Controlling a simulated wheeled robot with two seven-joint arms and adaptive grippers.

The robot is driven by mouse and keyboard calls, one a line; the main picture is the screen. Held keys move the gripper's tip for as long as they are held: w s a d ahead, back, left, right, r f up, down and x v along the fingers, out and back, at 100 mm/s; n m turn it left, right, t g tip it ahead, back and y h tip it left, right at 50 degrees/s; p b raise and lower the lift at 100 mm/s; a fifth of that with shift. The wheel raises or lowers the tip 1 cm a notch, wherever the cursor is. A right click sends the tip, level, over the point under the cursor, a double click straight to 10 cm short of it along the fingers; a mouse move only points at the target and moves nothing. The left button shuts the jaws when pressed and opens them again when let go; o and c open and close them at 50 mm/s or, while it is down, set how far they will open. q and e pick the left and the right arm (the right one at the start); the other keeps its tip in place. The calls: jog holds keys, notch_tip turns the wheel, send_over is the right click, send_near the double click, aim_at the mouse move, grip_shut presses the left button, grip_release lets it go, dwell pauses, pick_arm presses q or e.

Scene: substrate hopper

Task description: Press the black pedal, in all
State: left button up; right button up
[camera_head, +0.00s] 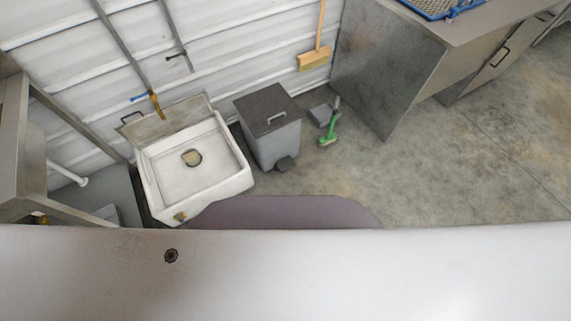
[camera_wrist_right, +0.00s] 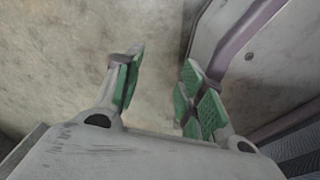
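A grey bin (camera_head: 270,138) with a dark lid (camera_head: 266,108) stands on the floor against the white wall in the head view. The lid is down and carries a light handle. The black pedal (camera_head: 286,164) sticks out at the foot of the bin's front, just above the floor, and nothing touches it. My right gripper (camera_wrist_right: 158,85) shows in the right wrist view with its green-padded fingers apart and nothing between them, over bare concrete floor. Neither gripper shows in the head view, and my left gripper is in no view.
A white sink (camera_head: 200,186) stands left of the bin. A green-handled brush (camera_head: 329,130) and grey dustpan (camera_head: 320,115) lie to its right. A broom (camera_head: 314,58) leans on the wall beside a steel cabinet (camera_head: 385,70). The concrete floor (camera_head: 440,165) at right is clear.

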jog(key=shift+s, duration=0.3)
jog(key=shift+c, duration=0.5)
